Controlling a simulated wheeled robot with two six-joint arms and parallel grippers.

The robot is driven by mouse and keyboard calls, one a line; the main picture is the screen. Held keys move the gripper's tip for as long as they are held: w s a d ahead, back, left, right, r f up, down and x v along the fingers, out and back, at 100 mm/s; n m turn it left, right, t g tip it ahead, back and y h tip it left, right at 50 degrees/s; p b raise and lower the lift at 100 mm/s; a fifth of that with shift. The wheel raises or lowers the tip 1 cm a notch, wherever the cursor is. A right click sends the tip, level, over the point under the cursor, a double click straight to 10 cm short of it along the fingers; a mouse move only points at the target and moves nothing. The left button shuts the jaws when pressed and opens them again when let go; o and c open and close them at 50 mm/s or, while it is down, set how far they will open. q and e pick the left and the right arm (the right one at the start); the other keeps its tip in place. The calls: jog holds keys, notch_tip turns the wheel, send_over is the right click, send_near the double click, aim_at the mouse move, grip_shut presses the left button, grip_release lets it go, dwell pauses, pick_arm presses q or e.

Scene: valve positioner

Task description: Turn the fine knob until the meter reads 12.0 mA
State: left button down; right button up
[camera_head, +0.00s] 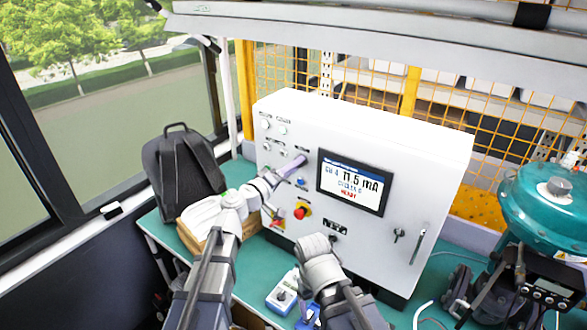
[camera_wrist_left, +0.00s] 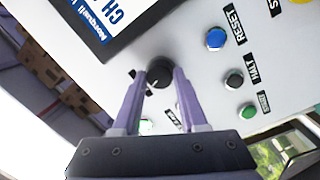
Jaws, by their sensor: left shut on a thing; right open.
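The meter screen (camera_head: 353,185) on the white cabinet front reads CH 4 and 11.5 mA, with smaller lines below. The fine knob (camera_wrist_left: 159,72) is a small black knob beside the screen. My left gripper (camera_head: 295,165) reaches the panel just left of the screen, its purple fingers hiding the knob in the head view. In the left wrist view its fingertips (camera_wrist_left: 158,80) are shut on the knob, one on each side. My right gripper (camera_head: 318,247) is open and low in front of the cabinet, apart from the knob; its fingers are hard to make out.
The cabinet carries a blue RESET button (camera_wrist_left: 216,38), other buttons and a red emergency knob (camera_head: 300,213). A blue handheld device (camera_head: 282,292) lies on the green bench. A black backpack (camera_head: 181,172) stands left, a teal valve actuator (camera_head: 545,212) right.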

pick_arm(q)
jog(key=shift+n+t+b, duration=0.6)
jog(key=shift+n+b, duration=0.05)
jog(key=shift+n, duration=4.15)
jog(key=shift+c, duration=2.2)
grip_release()
jog(key=v, duration=0.7)
jog(key=shift+s+a+b, duration=0.15)
jog(key=shift+s+b, duration=0.25)
